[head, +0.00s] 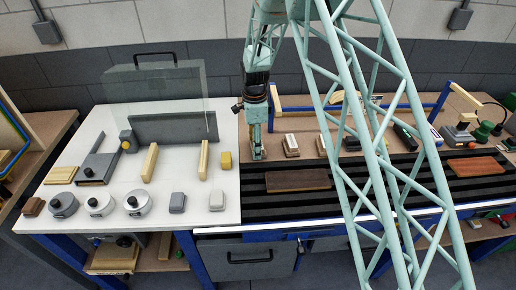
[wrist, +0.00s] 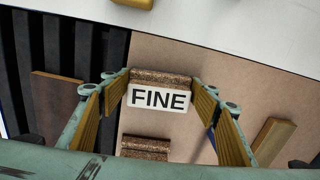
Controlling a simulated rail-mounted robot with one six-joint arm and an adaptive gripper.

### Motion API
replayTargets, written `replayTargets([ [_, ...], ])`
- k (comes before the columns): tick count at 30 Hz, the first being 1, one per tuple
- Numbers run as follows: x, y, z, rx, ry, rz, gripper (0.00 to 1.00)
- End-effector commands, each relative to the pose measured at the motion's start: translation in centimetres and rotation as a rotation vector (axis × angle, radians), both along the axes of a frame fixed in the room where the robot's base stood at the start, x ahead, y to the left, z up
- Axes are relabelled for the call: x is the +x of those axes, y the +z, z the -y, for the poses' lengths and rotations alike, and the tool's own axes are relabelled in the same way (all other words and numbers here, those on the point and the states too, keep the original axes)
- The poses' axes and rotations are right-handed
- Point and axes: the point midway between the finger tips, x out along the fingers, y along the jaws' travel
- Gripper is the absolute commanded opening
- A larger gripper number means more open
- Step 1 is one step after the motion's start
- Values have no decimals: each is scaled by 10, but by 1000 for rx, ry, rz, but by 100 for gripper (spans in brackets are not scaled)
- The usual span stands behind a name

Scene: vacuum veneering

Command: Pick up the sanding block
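A sanding block (wrist: 160,92) with a white label reading FINE and a brown, grainy body shows in the wrist view. My gripper (wrist: 160,84) points down over it, with its wood-coloured finger pads spread to either side of the block. Whether the pads touch it is hard to tell. In the head view my gripper (head: 258,156) is low over the brown bench top, by the white table's right edge, and largely hides this block. A second grainy brown block (wrist: 145,147) lies close by in the wrist view. Similar pale-topped blocks (head: 291,145) stand right of my gripper in the head view.
The black slatted bed (head: 255,205) holds a dark brown board (head: 298,180) in front of my gripper and a reddish board (head: 473,166) farther right. The white table (head: 105,170) at left carries round tins, small blocks, wooden bars and a clear panel.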

Motion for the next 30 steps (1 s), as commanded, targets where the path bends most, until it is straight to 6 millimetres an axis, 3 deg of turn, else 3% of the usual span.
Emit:
replayTargets([
  [4, 0, 0, 0, 0, 0, 0, 43],
  [17, 1, 6, 0, 0, 0, 2, 43],
  [30, 1, 55, 0, 0, 0, 2, 43],
])
